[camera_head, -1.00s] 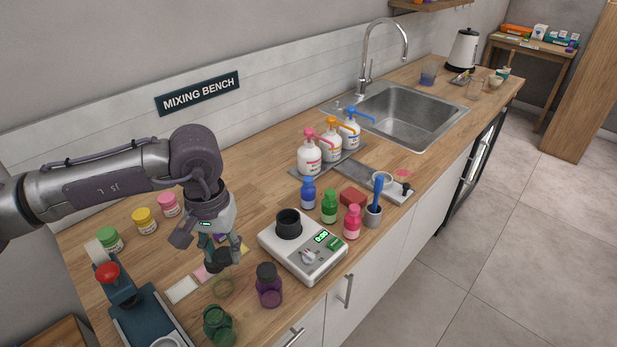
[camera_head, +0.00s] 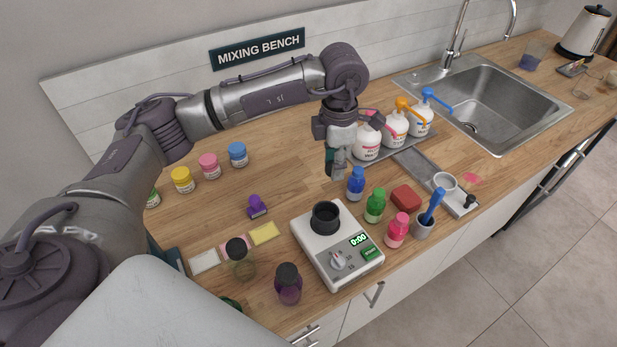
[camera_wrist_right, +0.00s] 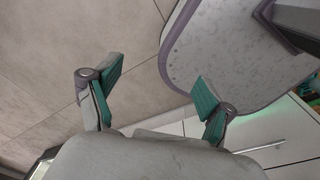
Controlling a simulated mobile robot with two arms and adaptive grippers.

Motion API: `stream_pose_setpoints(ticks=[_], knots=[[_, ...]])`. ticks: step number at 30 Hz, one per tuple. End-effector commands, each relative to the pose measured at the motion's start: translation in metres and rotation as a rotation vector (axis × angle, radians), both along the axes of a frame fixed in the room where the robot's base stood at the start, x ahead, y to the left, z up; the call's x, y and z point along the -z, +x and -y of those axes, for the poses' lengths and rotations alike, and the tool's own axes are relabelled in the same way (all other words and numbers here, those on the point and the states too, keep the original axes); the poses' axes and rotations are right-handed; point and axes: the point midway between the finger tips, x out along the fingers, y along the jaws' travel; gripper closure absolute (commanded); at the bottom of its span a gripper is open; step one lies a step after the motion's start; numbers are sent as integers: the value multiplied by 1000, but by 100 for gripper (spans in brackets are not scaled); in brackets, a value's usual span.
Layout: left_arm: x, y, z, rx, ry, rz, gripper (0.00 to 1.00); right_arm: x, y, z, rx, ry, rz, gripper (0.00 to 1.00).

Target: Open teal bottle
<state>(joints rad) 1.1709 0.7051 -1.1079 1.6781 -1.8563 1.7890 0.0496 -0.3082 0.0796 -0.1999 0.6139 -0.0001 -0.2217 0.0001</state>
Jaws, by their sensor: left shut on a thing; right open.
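My left gripper (camera_head: 337,172) hangs fingers down over the bench, just left of a blue bottle (camera_head: 356,187) and in front of the white pump bottles. Its fingers are close together; what is between them cannot be made out. A dark green glass piece (camera_head: 231,303) shows at the bench's front edge, mostly hidden by my body. I cannot tell whether it is the teal bottle, and no other clearly teal bottle shows. A clear greenish jar (camera_head: 243,268) has a black lid at its top. My right gripper (camera_wrist_right: 160,88) is open and empty above the floor.
White pump bottles (camera_head: 394,132) stand before the sink (camera_head: 490,100).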

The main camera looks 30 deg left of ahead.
Motion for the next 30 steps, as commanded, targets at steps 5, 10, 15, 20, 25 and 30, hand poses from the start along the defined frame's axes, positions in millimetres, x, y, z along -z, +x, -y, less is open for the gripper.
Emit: stream_pose_setpoints(ticks=[5, 10, 15, 20, 25, 30], knots=[[4, 8, -8, -480, 0, -3, 100, -7, 15, -1, 0, 3, 22, 18], [10, 14, -17, -940, 2, -5, 100, -11, 16, -1, -1, 3, 25, 18], [17, 17, -26, -1372, 3, -4, 100, -14, 14, -1, -1, 3, 22, 18], [23, 19, -33, -1667, 3, -3, 100, -16, 11, -1, -1, 3, 18, 18], [27, 19, -37, -1823, 4, -2, 100, -18, 10, -1, -1, 2, 15, 18], [52, 18, -38, -1854, 8, -3, 100, -28, 9, -1, -1, 2, 14, 18]])
